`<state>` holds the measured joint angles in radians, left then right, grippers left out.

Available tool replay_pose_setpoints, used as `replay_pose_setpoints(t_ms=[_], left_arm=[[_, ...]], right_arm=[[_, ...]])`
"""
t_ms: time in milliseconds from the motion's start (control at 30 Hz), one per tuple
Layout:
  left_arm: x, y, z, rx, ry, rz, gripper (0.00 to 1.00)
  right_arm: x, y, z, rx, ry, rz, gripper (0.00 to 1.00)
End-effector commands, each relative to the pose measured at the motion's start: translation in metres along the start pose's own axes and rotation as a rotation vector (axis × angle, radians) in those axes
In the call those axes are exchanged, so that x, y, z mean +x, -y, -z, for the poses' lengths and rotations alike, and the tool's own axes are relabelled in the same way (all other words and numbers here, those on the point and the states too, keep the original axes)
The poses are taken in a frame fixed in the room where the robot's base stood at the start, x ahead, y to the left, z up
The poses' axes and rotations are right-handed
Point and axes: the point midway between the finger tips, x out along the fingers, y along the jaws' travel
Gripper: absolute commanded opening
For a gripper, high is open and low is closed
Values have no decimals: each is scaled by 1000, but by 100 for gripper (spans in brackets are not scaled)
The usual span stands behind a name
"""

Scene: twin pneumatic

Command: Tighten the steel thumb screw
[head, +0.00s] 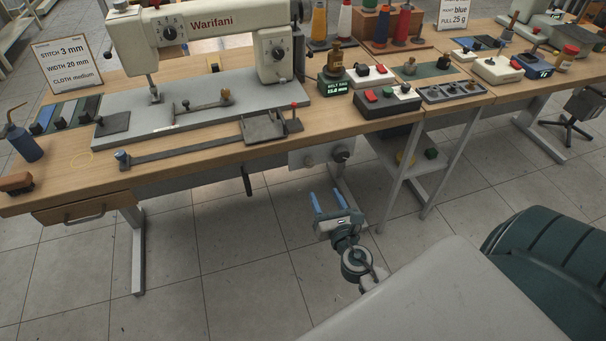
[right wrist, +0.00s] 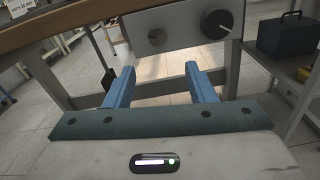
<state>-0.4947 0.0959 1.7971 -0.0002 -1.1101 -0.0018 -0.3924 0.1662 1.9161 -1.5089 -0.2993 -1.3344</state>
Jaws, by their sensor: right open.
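I cannot tell for sure which small part is the steel thumb screw. A small grey-blue knob (head: 122,157) sits at the left end of a long dark bar (head: 190,146) along the bench front. A small dark block (head: 264,127) with a red-topped post (head: 294,110) stands near its right end. My right gripper (head: 326,196) is open and empty, below the bench front and apart from it. Its two blue fingers also show in the right wrist view (right wrist: 159,72), pointing toward the bench. My left gripper is not in view.
The sewing machine (head: 205,28) stands on the wooden bench (head: 60,170). Under the bench edge hangs a grey panel (head: 318,156) with a round dark knob (head: 341,153); the knob is also in the right wrist view (right wrist: 217,22). A control box (head: 388,103) sits to the right. The floor in front is clear.

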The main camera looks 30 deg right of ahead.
Motion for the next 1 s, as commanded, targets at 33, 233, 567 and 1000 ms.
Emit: replay_pose_setpoints(t_ms=[33, 233, 567, 1000], left_arm=[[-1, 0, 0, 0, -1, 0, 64], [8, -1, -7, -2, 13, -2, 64], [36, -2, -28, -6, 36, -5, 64], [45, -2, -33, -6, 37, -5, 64]], right_arm=[[1, -2, -6, -30, 15, -7, 50], [20, -4, -12, -52, 25, -10, 50], [81, -4, -13, -48, 24, -9, 50], [108, -4, -11, -47, 21, -8, 50]])
